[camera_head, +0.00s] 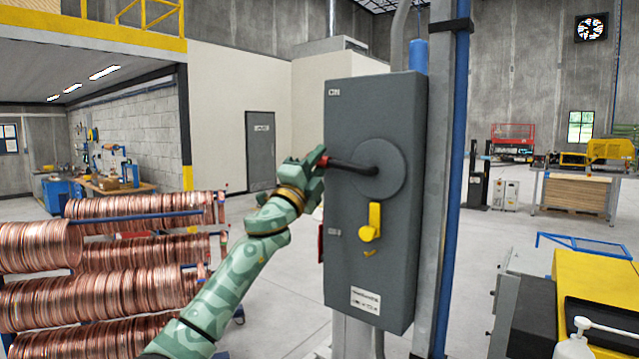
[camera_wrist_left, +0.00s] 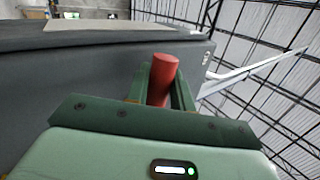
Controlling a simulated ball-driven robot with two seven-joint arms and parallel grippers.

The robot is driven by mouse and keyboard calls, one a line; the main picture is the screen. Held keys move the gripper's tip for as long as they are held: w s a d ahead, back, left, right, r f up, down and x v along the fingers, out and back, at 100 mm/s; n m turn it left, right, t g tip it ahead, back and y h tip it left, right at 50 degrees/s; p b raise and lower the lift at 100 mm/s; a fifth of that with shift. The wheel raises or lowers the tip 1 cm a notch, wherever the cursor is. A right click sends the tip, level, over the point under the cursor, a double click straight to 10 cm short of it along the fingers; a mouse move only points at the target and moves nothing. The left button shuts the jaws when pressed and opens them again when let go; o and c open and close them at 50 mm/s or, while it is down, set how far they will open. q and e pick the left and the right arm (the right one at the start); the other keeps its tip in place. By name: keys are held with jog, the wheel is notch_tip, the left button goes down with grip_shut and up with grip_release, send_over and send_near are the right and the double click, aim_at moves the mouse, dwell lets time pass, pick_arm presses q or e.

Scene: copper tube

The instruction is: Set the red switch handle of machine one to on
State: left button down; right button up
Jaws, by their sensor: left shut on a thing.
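The grey switch box (camera_head: 345,270) stands upright on a post in the middle of the head view. Its dark handle (camera_head: 352,166) comes out of a round disc (camera_head: 385,185) and points left, roughly level, with a red tip (camera_head: 323,161). My left gripper (camera_head: 316,168) is at the box's left edge, shut on the red end of the handle. In the left wrist view the red grip (camera_wrist_left: 163,78) sits between the green fingers (camera_wrist_left: 162,90). An "ON" label (camera_head: 334,92) is at the box's top left. My right gripper is not in view.
A yellow latch (camera_head: 372,222) sits on the box below the disc. A blue post (camera_head: 455,180) stands just right of the box. Racks of copper coils (camera_head: 100,270) fill the lower left. A yellow machine (camera_head: 595,285) is at lower right.

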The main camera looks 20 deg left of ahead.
pick_arm(q)
jog(key=r+m+g+h, duration=0.1)
jog(key=m+h, duration=0.1)
jog(key=r+m+g+h, duration=0.1)
jog(key=r+m+h, duration=0.1)
jog(key=m, duration=0.1)
jog(key=d+r+m+g+h, duration=0.1)
jog(key=m, duration=0.2)
jog(key=shift+s+d+r+h, duration=0.1)
jog(key=shift+s+r+h, duration=0.2)
jog(key=shift+h, duration=0.1)
jog(key=m, duration=0.1)
jog(key=d+r+m+g+h+p, duration=0.1)
jog(key=m, duration=0.1)
jog(key=shift+s+r+m+g, duration=0.15)
jog(key=shift+r+m+g, duration=0.15)
jog(key=shift+s+d+r+m+g+h+p, duration=0.1)
jog(key=shift+d+r+m+g+h+p, duration=0.2)
jog(key=shift+m, duration=0.25)
jog(key=shift+s+d+r+m+g+h+p, duration=0.1)
jog(key=shift+d+m+g+h, duration=0.05)
jog(key=shift+m+g+h, duration=0.35)
jog(key=c, duration=1.2)
grip_release()
jog(key=shift+w+d, duration=0.1)
jog(key=shift+c, duration=0.2)
jog(key=b+v, duration=0.4)
jog(key=v, duration=1.2)
jog(key=shift+f, duration=0.1)
